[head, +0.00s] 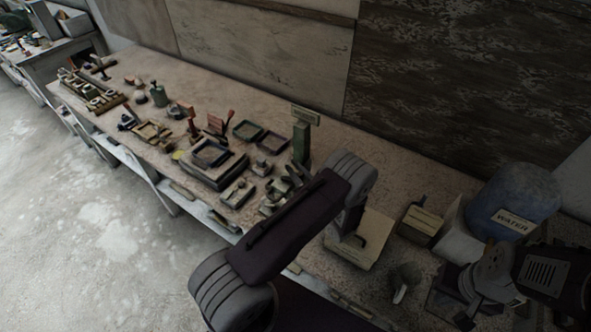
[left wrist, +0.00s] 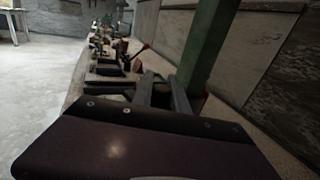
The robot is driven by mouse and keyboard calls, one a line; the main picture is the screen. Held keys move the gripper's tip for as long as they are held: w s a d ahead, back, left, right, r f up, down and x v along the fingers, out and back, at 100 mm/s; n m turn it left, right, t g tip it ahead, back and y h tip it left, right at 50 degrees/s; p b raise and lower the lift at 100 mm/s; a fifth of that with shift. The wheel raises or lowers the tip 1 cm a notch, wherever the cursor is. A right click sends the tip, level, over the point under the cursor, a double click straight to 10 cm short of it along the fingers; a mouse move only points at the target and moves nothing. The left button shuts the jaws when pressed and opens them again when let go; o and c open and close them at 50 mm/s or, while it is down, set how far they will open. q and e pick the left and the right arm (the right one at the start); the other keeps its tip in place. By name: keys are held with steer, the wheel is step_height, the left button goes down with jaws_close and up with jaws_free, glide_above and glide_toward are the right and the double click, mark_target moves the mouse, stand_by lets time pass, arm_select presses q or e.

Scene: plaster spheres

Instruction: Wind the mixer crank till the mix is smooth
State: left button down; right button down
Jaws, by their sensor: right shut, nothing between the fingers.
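I cannot make out a mixer crank for certain. My left gripper (head: 283,187) is over the bench near the foot of a green post (head: 302,142). In the left wrist view its two fingers (left wrist: 163,95) stand apart with nothing seen between them, and the green post (left wrist: 208,45) rises just right of them. My right gripper (head: 468,316) is at the lower right edge, dark and partly cut off, shut and empty. No mix is visible.
A blue barrel labelled WATER (head: 513,200) and a white container (head: 457,228) stand at the right. Trays (head: 215,164) and small tools crowd the bench leftward. A wall backs it.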

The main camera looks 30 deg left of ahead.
arm_select(q)
steer(key=shift+w+f+n+g+y+b, duration=0.1)
steer(key=shift+f+n+g+y+b, duration=0.2)
steer(key=shift+g+b, duration=0.4)
steer(key=n+g+b, duration=0.2)
steer(key=g+b, duration=0.1)
steer(key=b, duration=0.1)
steer(key=a+n+g+y+b, duration=0.1)
steer(key=n+g+b, duration=0.2)
steer(key=g+b, duration=0.1)
steer(key=a+n+g+b, duration=0.1)
steer(key=n+g+b, duration=0.1)
steer(key=g+b, duration=0.1)
steer(key=shift+w+a+f+g+y+b, duration=0.1)
steer(key=shift+w+a+g+y+b, duration=0.2)
steer(key=shift+w+g+b, duration=0.15)
steer(key=shift+a+r+n+g+b, duration=0.1)
steer(key=shift+r+n+g+b, duration=0.05)
steer(key=shift+n+g+b, duration=0.4)
steer(key=shift+a+r+n+g+b, duration=0.1)
steer(key=shift+r+n+g+b, duration=0.05)
steer(key=shift+n+g+b, duration=0.4)
steer(key=shift+r, duration=0.1)
steer(key=c, duration=1.3)
jaws_free()
steer(key=shift+s+r, duration=0.1)
steer(key=shift+s, duration=0.05)
